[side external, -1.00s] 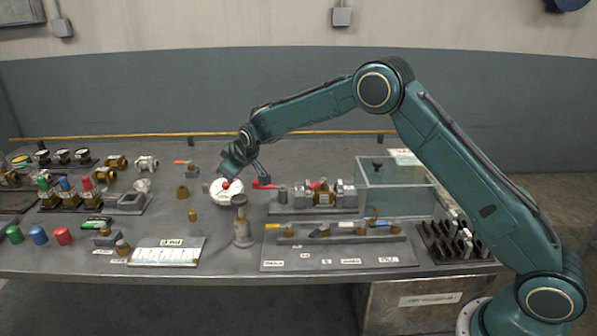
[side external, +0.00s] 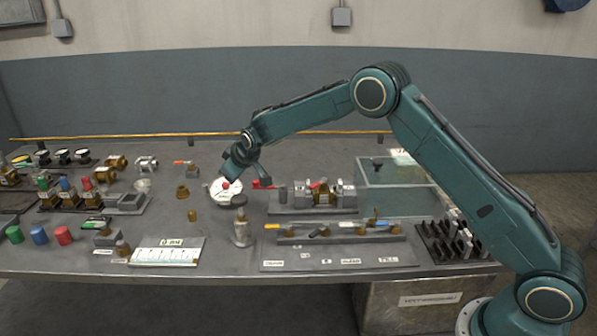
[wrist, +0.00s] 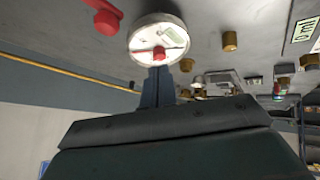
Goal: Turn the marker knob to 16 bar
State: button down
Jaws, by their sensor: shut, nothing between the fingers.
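A round white gauge (side external: 222,197) with a pale dial stands near the middle of the bench. A red marker knob (side external: 225,184) sits on its face. My gripper (side external: 229,177) is at the gauge, just above the knob in the side view. In the wrist view the gauge (wrist: 145,30) faces the camera, with the red knob (wrist: 158,52) low on the dial and a thin red line across it. My gripper's fingers (wrist: 158,72) are shut and end close below the knob; I cannot tell whether they touch it. The scale figures are too small to read.
A red-handled valve (side external: 263,184) is just right of the gauge. A valve assembly (side external: 323,194) and a clear tank (side external: 398,190) stand farther right. A metal post (side external: 242,234) is in front. Brass fittings (side external: 182,192) lie to the left.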

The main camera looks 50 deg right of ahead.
aim_at(232, 190)
jog(key=shift+w+d+f, duration=0.15)
jog(key=shift+d+f, duration=0.05)
jog(key=shift+f, duration=0.55)
jog(key=shift+w+d+f, duration=0.15)
jog(key=shift+w+f, duration=0.05)
jog(key=shift+f, duration=0.55)
jog(key=shift+w+d+f, duration=0.15)
jog(key=shift+d+f, duration=0.05)
jog(key=shift+f, duration=0.55)
jog(key=shift+w, duration=0.25)
jog(key=shift+s+d, duration=0.1)
jog(key=shift+s, duration=0.25)
jog(key=shift+r, duration=0.1)
jog(key=r, duration=0.1)
jog(key=s+a+r, duration=0.1)
jog(key=r, duration=0.3)
jog(key=shift+s+a+r, duration=0.15)
jog(key=shift+a+r, duration=0.05)
jog(key=shift+r, duration=0.05)
